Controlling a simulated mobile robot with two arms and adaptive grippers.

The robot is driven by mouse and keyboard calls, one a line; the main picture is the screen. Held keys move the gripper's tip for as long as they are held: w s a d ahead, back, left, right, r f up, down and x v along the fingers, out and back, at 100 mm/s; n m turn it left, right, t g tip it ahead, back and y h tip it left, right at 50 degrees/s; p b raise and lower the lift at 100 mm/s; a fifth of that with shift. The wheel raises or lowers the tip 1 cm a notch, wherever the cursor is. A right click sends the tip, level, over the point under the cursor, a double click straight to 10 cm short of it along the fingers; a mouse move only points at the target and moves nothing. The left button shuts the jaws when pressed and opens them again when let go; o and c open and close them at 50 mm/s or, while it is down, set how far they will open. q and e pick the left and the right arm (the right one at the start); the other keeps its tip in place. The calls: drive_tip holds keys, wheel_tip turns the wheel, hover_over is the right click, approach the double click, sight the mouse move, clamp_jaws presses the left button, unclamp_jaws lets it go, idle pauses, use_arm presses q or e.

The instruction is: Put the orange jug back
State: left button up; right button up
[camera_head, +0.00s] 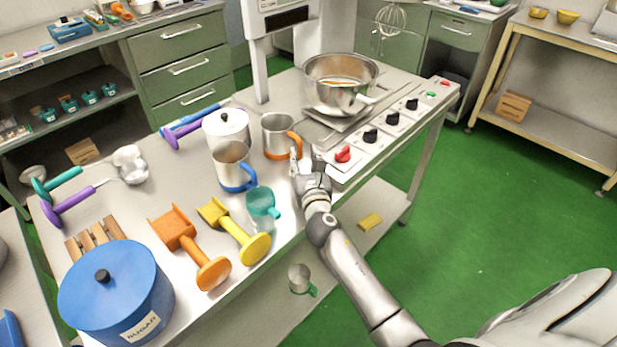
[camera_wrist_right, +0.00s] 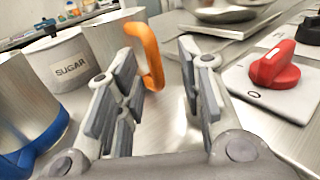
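The orange jug (camera_head: 278,135) is a steel jug with an orange handle and an orange band at its base. It stands upright on the steel table, in front of the large pan. In the right wrist view its orange handle (camera_wrist_right: 147,52) shows beyond the left finger, at the left side of the finger gap. My right gripper (camera_head: 306,158) is just right of the jug, close to the handle. Its two fingers (camera_wrist_right: 158,62) are spread with nothing clasped between them. Whether a finger touches the handle I cannot tell. My left gripper is not in view.
A blue-handled jug (camera_head: 233,165) and a white lidded pot (camera_head: 226,128) stand close left of the jug. The control panel with a red knob (camera_head: 343,154) is right of my gripper. A large steel pan (camera_head: 341,85) stands behind. Scoops and a teal cup (camera_head: 262,203) are nearer.

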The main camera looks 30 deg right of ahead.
drive_tip(key=v, duration=0.9)
drive_tip(key=shift+a, duration=0.3)
